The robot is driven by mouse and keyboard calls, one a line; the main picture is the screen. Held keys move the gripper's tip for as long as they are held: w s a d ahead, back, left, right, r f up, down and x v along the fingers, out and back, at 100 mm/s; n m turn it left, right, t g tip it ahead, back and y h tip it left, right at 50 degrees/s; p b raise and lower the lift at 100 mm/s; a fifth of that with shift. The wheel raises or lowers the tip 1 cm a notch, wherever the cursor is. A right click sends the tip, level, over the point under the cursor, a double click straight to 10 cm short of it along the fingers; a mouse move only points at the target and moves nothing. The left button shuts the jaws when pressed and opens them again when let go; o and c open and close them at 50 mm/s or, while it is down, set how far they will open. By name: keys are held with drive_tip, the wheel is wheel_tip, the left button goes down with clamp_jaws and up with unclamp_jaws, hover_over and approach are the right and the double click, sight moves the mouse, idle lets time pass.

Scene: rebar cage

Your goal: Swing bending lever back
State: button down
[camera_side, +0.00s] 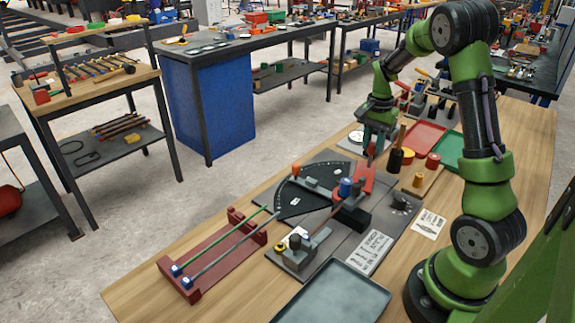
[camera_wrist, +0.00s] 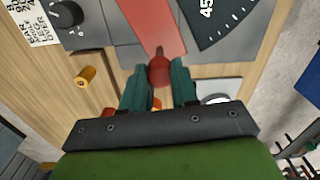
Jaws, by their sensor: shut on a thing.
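The bending lever (camera_side: 365,178) is a flat red arm on the grey bender plate (camera_side: 340,242), beside the black angle dial (camera_side: 293,203). In the wrist view the lever (camera_wrist: 156,25) runs down from the top to a rounded red handle (camera_wrist: 159,70). My gripper (camera_side: 371,156) is over the lever's far end. In the wrist view its green fingers (camera_wrist: 160,85) stand on both sides of the handle, shut on it. The dial's "45" mark (camera_wrist: 207,8) shows right of the lever. The lever's pivot is outside the wrist view.
A red rack (camera_side: 215,262) holds a green bar and a grey bar at left. A grey tray (camera_side: 335,295) lies in front. A wooden-handled tool (camera_side: 397,150), a red tray (camera_side: 424,138) and red and yellow pegs (camera_side: 432,160) stand close to the right of my gripper.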

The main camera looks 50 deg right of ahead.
drive_tip(key=shift+s+a+r+m, duration=0.1)
drive_tip(key=shift+s+a+m, duration=0.05)
drive_tip(key=shift+s+m, duration=1.1)
drive_tip(key=shift+s+a+m, duration=0.1)
drive_tip(key=shift+s+m, duration=0.85)
drive_tip(key=shift+s, duration=0.6)
drive_tip(key=c, duration=0.9)
unclamp_jaws()
drive_tip(key=shift+o, duration=0.2)
wheel_tip(320, 180, up, 17)
